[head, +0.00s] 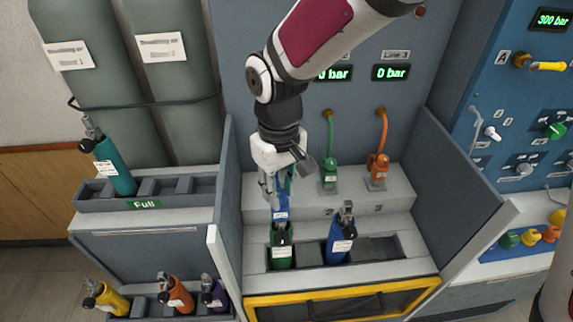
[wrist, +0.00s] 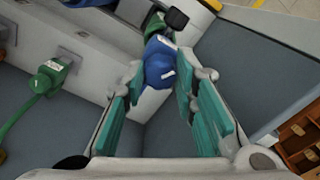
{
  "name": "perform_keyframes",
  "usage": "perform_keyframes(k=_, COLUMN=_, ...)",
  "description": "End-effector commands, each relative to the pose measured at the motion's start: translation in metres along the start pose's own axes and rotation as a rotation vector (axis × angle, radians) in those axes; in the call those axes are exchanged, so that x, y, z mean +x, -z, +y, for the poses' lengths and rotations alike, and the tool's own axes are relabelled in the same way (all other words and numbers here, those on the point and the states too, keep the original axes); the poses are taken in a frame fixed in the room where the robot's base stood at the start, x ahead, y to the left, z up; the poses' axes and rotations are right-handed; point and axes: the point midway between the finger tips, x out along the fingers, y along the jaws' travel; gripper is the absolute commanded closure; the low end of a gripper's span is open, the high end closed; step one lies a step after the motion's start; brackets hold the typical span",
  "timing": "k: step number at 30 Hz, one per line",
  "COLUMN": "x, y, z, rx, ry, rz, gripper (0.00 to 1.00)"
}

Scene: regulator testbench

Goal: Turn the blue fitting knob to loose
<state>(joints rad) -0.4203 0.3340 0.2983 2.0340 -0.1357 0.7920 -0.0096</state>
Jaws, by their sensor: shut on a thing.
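I cannot tell from the mark which setting the knob is at.
A green cylinder (head: 282,250) and a blue cylinder (head: 341,240) stand in the front rack close by. A green fitting (head: 329,178) and an orange fitting (head: 378,170) are to the right. Grey side panels (head: 462,190) flank the bay.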

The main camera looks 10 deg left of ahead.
Motion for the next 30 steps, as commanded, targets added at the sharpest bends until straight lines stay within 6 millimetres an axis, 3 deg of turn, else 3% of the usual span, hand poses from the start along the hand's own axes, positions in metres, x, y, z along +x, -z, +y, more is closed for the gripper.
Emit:
perform_keyframes(k=15, x=0.0001, y=0.0001, z=0.0015, rx=-0.427, ry=0.000, rz=0.000, gripper=1.00)
perform_keyframes(k=30, x=-0.0001, y=0.0005, z=0.0016, rx=-0.579, ry=0.000, rz=0.000, gripper=1.00)
